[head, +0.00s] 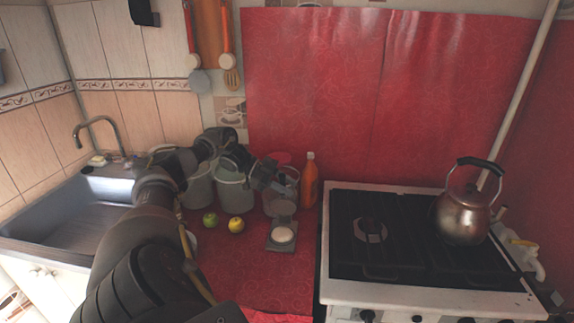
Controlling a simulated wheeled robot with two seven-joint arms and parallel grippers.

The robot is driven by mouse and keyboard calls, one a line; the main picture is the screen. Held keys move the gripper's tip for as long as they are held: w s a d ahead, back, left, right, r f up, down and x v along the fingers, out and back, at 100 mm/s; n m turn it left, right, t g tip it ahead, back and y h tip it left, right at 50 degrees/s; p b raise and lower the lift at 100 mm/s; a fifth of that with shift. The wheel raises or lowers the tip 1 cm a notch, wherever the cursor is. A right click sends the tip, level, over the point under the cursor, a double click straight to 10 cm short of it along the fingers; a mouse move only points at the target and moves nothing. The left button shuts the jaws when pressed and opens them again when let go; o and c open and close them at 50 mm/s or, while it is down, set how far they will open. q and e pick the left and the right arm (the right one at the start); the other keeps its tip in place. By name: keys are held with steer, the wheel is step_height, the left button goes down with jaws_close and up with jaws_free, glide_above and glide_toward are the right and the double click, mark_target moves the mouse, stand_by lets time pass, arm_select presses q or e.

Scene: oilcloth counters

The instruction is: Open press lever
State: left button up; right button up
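A small press (283,236) sits on the red counter left of the stove. It has a grey square base with a pale round disc on it, and a darker upright part at its back edge. I cannot clearly make out its lever. My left arm reaches in from the lower left, and my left gripper (272,177) is above and behind the press, in front of a clear container (279,204). The gripper looks apart from the press. Its fingers are small and dark, so I cannot tell whether they are open or shut. My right gripper is out of view.
An orange bottle (309,182) stands right of the container. A grey pot (234,191) stands behind my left arm. A green apple (210,219) and a yellow apple (236,225) lie left of the press. The stove (345,288) with a kettle (463,217) is at right, the sink (75,215) at left.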

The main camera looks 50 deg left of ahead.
arm_select(q)
steer(key=shift+o, duration=1.1)
steer(key=shift+s+a+r, duration=0.25)
steer(key=shift+s+a, duration=0.1)
steer(key=shift+a, duration=0.15)
steer(key=shift+v, duration=1.05)
steer(key=shift+s+a+r, duration=0.3)
steer(key=shift+a+r, duration=0.05)
steer(key=shift+r, duration=0.1)
steer(key=p+v, duration=0.5)
steer(key=v, duration=0.1)
steer(key=shift+p, duration=0.4)
